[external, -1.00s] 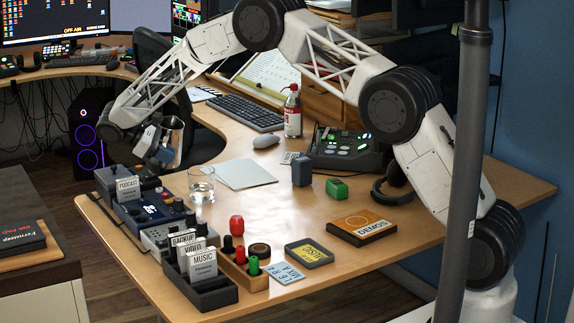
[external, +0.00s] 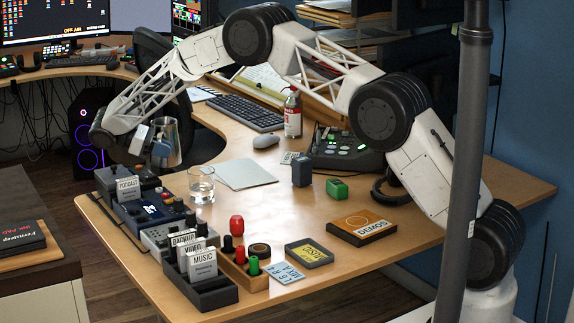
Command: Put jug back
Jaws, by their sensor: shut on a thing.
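A metal jug (external: 168,142) is at the far left end of my arm in the external view. My gripper (external: 155,150) is shut on it, on its left side. The jug looks about upright, in front of the dark office chair and near the left edge of the desk. I cannot tell its exact height, but it appears raised above the desk level. Part of the jug is hidden by the gripper.
A glass (external: 201,184) stands right of the audio gear (external: 150,208). Card holders (external: 200,275) line the desk's left edge. The desk's middle (external: 280,210) is clear.

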